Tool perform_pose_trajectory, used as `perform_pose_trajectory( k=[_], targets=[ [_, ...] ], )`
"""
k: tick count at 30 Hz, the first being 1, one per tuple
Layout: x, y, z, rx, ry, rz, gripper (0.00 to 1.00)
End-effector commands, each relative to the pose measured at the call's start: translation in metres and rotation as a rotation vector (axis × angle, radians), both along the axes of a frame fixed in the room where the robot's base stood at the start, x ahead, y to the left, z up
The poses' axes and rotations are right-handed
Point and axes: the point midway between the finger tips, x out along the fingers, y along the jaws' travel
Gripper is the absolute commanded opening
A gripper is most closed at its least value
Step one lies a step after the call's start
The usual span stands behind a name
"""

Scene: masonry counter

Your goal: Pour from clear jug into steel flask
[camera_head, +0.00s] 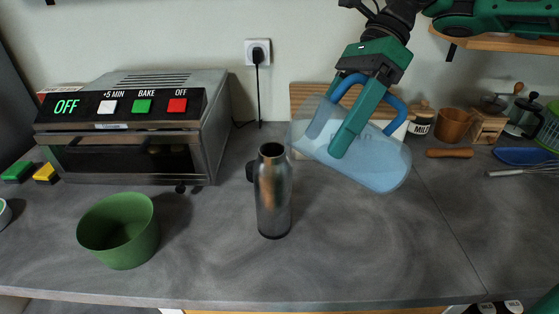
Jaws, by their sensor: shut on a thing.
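The clear jug (378,166) has a blue handle (394,107) and is held in the air to the right of the steel flask. It is tilted, with its mouth end at the left, near and a little above the flask's top. My gripper (345,140) is shut on the jug, its green fingers at the handle. The steel flask (273,195) stands upright on the counter with its mouth open. A dark part sticks out at its left side. I cannot make out any stream between jug and flask.
A green bowl (118,231) stands at front left on the grey counter (350,260). A toaster oven (135,130) is behind it. A wooden board (310,98) leans at the wall behind the jug. The front middle is clear.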

Motion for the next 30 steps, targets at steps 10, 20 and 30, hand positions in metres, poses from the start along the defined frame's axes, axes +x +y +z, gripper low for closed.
perform_pose_trajectory(
  k=[10, 20, 30],
  targets=[
    [0.0001, 0.0011, 0.0024, -0.014, -0.003, 0.001, 0.34],
    [0.0001, 0.0016, 0.0039, -0.033, -0.004, 0.001, 0.34],
    [-0.0001, 0.0021, 0.0054, -0.049, -0.004, 0.002, 0.34]
  ],
)
